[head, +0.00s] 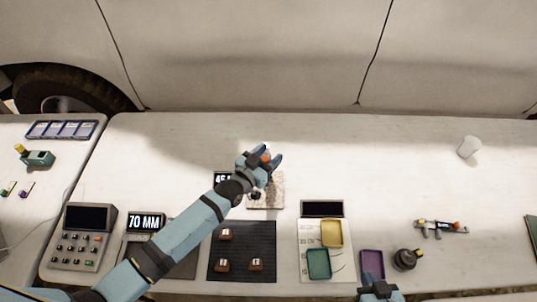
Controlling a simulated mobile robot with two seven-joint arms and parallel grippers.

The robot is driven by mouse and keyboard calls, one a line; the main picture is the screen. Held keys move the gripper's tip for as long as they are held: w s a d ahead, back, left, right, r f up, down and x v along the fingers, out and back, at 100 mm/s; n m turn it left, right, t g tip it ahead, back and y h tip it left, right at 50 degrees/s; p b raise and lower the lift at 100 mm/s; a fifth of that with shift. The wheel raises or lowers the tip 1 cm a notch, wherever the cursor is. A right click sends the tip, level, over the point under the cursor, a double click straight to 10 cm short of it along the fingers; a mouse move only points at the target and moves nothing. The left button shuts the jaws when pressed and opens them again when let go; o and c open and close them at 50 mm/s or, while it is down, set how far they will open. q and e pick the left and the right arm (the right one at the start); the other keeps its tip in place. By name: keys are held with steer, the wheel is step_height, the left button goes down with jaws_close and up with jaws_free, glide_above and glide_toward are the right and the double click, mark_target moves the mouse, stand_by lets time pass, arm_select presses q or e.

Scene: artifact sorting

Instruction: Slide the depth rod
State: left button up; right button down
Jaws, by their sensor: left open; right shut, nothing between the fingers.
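My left gripper (270,156) is open, above the back edge of a speckled tan block (270,200) in the middle of the table. A small orange part shows by its fingers; I cannot tell what it belongs to. A dark display beginning with "45" (221,177) is partly hidden behind my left arm. A small dark piece on the block is also partly covered. I cannot make out the depth rod for certain. My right gripper (380,285) is shut and empty at the bottom edge, just in front of a purple tray (372,262).
A "70 MM" display (145,222) and keypad device (82,235) stand at left. A black mat (242,240) holds small brown pieces. Yellow (332,233) and green (318,263) trays, a dark round object (405,259) and a grey tool (441,228) lie right. The back right is mostly clear.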

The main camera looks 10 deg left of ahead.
arm_select(q)
steer(key=shift+s+a+f, duration=0.15)
steer(key=shift+s+a, duration=0.1)
steer(key=shift+s, duration=0.25)
steer(key=b+v, duration=0.2)
steer(key=v, duration=1)
steer(key=shift+s+a, duration=0.15)
steer(key=shift+s, duration=0.15)
steer(key=s+a+f+n+g+y+p, duration=0.1)
steer(key=s+f+g+y, duration=0.1)
steer(key=s+f, duration=0.2)
steer(key=s+a+f+n+g+y+p, duration=0.1)
steer(key=s+f+g+y, duration=0.2)
steer(key=s, duration=0.7)
steer(key=shift+s+f, duration=0.2)
steer(key=shift+f, duration=0.6)
